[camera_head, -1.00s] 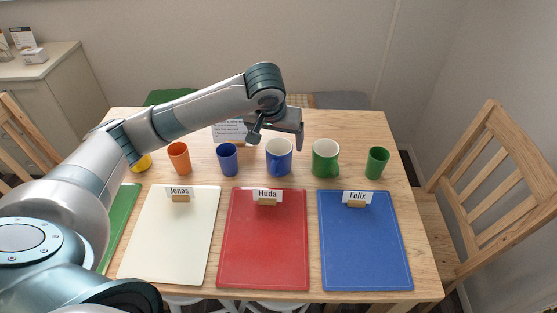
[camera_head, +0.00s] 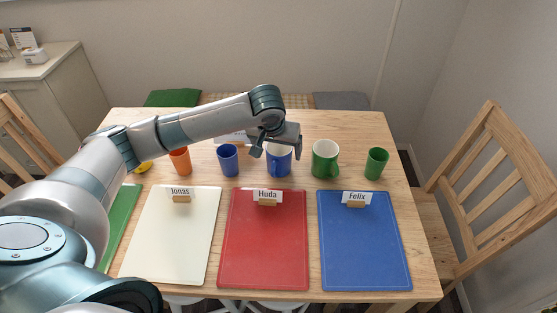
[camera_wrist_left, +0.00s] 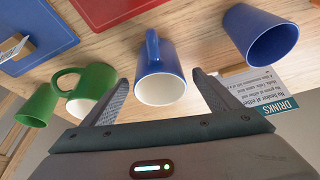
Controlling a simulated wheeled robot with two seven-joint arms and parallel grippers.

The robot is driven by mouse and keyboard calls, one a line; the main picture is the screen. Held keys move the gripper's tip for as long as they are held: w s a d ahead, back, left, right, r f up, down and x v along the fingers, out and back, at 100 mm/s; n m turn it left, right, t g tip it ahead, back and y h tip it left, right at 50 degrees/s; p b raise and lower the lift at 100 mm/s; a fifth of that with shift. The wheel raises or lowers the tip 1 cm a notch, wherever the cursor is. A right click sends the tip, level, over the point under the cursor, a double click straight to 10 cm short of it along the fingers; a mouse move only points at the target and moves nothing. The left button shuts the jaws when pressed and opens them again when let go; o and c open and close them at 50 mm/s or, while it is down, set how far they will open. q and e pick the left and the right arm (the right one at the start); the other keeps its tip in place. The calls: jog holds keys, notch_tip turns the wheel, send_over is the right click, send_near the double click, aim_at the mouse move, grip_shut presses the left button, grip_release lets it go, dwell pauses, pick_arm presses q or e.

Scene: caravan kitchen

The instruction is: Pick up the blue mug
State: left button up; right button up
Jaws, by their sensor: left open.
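The blue mug (camera_head: 280,168) stands upright on the table, in the row of cups behind the red mat; its white inside and handle show in the left wrist view (camera_wrist_left: 158,60). My left gripper (camera_head: 279,153) is open and empty, above and behind the mug, hiding part of its rim. In the left wrist view the two fingertips (camera_wrist_left: 161,83) lie on either side of the mug's mouth, with gaps to both sides. My right gripper is not in view.
A handleless blue cup (camera_head: 228,161) and an orange cup (camera_head: 180,160) stand to the left. A green mug (camera_head: 325,159) and green cup (camera_head: 376,163) stand to the right. Red (camera_head: 262,250), white and blue mats with name cards lie in front. A drinks sign (camera_wrist_left: 262,92) stands behind.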

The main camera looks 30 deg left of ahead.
pick_arm(q)
jog(key=shift+w+f, duration=0.25)
jog(key=shift+f, duration=0.35)
jog(key=c, duration=1.4)
jog(key=shift+o, duration=0.2)
jog(key=shift+r, duration=0.1)
jog(key=shift+r, duration=0.5)
jog(key=s+d+r, duration=0.6)
jog(key=d+r, duration=0.3)
jog(key=r, duration=0.1)
jog(key=shift+s+d+b, duration=0.2)
jog(key=shift+d+b, duration=0.15)
jog(key=shift+b, duration=0.05)
